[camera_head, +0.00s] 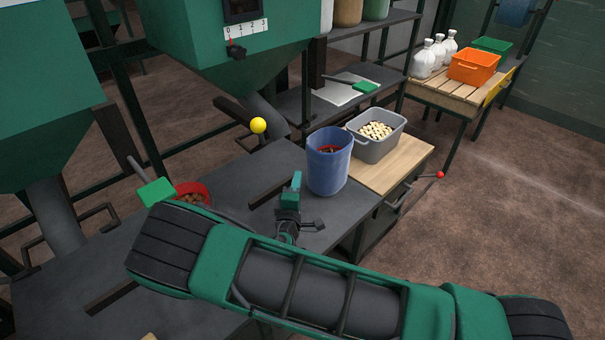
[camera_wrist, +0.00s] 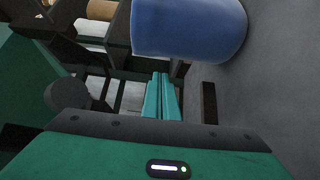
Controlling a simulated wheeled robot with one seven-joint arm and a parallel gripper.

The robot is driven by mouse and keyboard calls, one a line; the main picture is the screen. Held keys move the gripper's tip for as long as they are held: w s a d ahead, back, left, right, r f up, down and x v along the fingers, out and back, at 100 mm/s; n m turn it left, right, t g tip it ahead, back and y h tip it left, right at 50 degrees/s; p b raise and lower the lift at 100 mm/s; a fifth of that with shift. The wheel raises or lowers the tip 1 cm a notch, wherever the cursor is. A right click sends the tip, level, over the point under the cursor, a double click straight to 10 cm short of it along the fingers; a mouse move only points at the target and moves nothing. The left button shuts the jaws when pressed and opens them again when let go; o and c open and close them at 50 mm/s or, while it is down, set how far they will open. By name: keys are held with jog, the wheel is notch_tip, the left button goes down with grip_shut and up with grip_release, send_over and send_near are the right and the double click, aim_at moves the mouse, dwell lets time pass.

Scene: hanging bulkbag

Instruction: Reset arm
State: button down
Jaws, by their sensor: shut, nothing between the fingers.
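My gripper (camera_head: 296,183) shows in the head view above the dark metal table, just left of the blue bin. Its two teal fingers are together and empty in the wrist view (camera_wrist: 160,97). My green arm stretches across the lower part of the head view and hides part of the table. The gripper is apart from the blue bin (camera_head: 328,165), which also fills the top of the wrist view (camera_wrist: 190,28).
A grey crate of pale pieces (camera_head: 372,148) stands on a wooden board (camera_head: 415,150) right of the bin. A red bowl (camera_head: 206,192) sits partly behind my arm. A yellow-knobbed lever (camera_head: 258,125) and green hoppers (camera_head: 200,40) stand behind. Open floor (camera_head: 500,220) lies right.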

jog(key=s+a, duration=0.1)
jog(key=s, duration=0.6)
jog(key=w+d+r+m+g+h, duration=0.1)
jog(key=d+r+m+g+h, duration=0.2)
jog(key=d, duration=0.6)
jog(key=w+d+r+m+g+h, duration=0.1)
jog(key=d+r+m+g+h, duration=0.2)
jog(key=d+m, duration=0.45)
jog(key=s+d+r+m+g+h, duration=0.1)
jog(key=s+d+m+g, duration=0.2)
jog(key=d, duration=0.5)
jog(key=s+d+r+m+g, duration=0.1)
jog(key=s+d+m+g, duration=0.1)
jog(key=s+d+g, duration=0.45)
jog(key=s+d+r+m+g+y, duration=0.3)
jog(key=s+d+r+m+y, duration=0.2)
jog(key=s+d, duration=0.55)
jog(key=s+a+r+m+y, duration=0.1)
jog(key=s+r+y, duration=0.1)
jog(key=s, duration=0.5)
jog(key=s+a+r+y, duration=0.2)
jog(key=s+r+y, duration=0.1)
jog(key=s+r, duration=0.2)
jog(key=s+t, duration=0.1)
jog(key=s, duration=0.1)
jog(key=shift+s+r+m+y, duration=0.15)
jog(key=shift+s+m+y, duration=0.15)
jog(key=shift+s+m, duration=0.1)
